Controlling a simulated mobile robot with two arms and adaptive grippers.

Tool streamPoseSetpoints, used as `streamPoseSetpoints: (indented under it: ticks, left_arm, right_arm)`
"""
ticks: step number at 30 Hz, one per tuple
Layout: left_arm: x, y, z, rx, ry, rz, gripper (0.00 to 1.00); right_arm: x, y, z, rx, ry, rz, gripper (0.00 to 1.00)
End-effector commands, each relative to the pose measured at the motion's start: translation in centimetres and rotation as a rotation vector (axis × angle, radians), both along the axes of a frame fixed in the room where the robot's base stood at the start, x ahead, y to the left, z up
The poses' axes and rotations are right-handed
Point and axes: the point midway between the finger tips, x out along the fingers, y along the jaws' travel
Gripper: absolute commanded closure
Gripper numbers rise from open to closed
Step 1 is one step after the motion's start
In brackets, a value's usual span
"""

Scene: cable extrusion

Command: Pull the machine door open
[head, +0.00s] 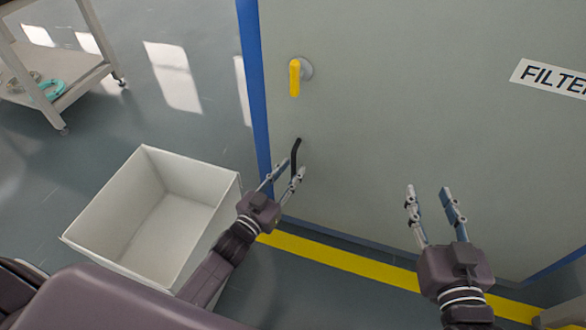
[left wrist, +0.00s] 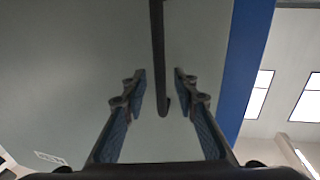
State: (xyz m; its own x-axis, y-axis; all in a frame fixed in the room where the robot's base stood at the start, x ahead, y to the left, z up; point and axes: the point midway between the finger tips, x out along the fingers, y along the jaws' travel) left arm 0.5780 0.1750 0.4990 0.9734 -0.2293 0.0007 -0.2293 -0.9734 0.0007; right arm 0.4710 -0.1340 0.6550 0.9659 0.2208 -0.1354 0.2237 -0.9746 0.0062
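The machine door (head: 400,110) is a large grey-green panel with a blue edge on its left. Its black handle (head: 296,155) sticks out low near that edge; in the left wrist view the handle (left wrist: 158,60) is a dark bar running down between my fingers. My left gripper (head: 283,178) is open at the handle, one finger on each side, with gaps to both fingers in the left wrist view (left wrist: 158,85). My right gripper (head: 431,195) is open and empty in front of the door, further right.
A yellow lever (head: 294,78) on a round mount sits above the handle. An empty white bin (head: 130,260) stands on the floor beside my left arm. A cart (head: 45,75) stands at the upper left. A yellow line (head: 340,259) runs along the machine's foot.

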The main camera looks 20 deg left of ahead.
Motion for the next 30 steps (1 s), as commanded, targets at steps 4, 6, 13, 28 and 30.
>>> streamPoseSetpoints:
  ticks: [4,6,13,28,30]
  left_arm:
    - [1.2,-0.3,-0.1,0.001,0.0,0.0,0.73]
    - [1.5,-0.3,-0.1,0.001,0.0,0.0,0.73]
    - [1.7,-0.4,-0.1,0.0,0.002,0.0,0.73]
    - [1.7,-0.4,-0.1,0.0,0.002,0.0,1.0]
    - [1.7,-0.4,-0.1,0.0,0.002,0.0,1.0]
  right_arm:
    - [0.3,0.3,1.6,0.019,-0.075,0.005,0.6]
    - [0.4,0.4,2.1,0.025,-0.095,0.006,0.6]
    - [0.4,0.5,2.6,0.029,-0.113,0.007,0.6]
    - [0.4,0.5,2.6,0.029,-0.111,0.007,0.6]
    - [0.4,0.5,2.5,0.029,-0.111,0.007,0.6]
